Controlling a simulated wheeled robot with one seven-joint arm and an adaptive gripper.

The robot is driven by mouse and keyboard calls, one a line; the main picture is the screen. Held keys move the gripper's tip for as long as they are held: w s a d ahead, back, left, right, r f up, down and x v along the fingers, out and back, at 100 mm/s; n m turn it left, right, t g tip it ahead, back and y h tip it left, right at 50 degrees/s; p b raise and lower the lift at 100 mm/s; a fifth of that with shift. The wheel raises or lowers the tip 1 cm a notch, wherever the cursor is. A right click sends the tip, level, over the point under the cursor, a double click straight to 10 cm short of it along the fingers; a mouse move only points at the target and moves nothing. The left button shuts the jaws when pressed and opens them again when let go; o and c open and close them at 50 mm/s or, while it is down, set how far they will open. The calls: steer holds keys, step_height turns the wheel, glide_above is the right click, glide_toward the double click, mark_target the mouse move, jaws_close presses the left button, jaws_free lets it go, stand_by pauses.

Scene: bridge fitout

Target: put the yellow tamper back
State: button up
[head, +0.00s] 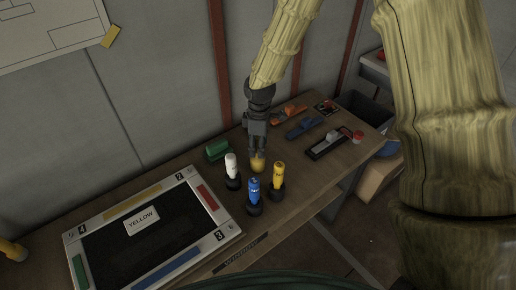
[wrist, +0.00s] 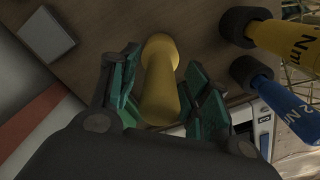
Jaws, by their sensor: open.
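A plain yellow tamper (head: 257,163) is on the wooden table just below my gripper (head: 257,147) in the head view. In the wrist view the yellow tamper (wrist: 161,88) lies between the two green-padded fingers of my gripper (wrist: 160,88), with a gap visible on its right side. My gripper is open and points down at it. Whether the left finger touches it I cannot tell. A white card reading YELLOW (head: 142,221) is on the dark framed board (head: 110,252) at the left.
White (head: 231,166), blue (head: 253,190) and yellow (head: 278,175) drivers stand in black holders close around the tamper. A green cylinder (head: 216,150) lies behind. Orange (head: 291,114), blue (head: 305,128) and black-framed (head: 328,143) items lie to the right. Bare table shows at front right.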

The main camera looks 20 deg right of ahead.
step_height(320, 180, up, 10)
steer(key=b, duration=0.2)
steer(key=shift+d+r+b, duration=0.1)
steer(key=shift+r+b, duration=0.1)
steer(key=shift+b, duration=0.1)
stand_by(0.5)
